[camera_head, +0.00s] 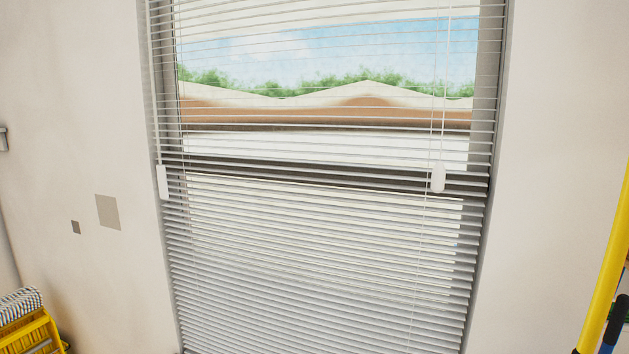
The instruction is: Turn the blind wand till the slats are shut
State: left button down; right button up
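The white slatted blind (320,260) hangs across the window in the middle of the view. Its slats are open, with clear gaps in the upper part through which the outdoors shows. A thin white rod or cord with a white grip (162,182) hangs at the blind's left edge. A thin white cord with a similar white end piece (438,178) hangs near the right edge. I cannot tell for sure which one is the wand. The top of the blind is out of view. Neither of my grippers is in view.
A yellow mop wringer bucket (32,336) with a striped cloth (20,303) on it stands at lower left. A yellow pole (608,270) leans at the right edge, with dark and blue items beside it. Two grey plates (108,212) are on the left wall.

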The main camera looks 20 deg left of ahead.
aim_at(161, 175)
jog(key=k, duration=0.4)
jog(key=u, duration=0.25)
jog(key=i, duration=0.35)
jog(key=u, duration=1.35)
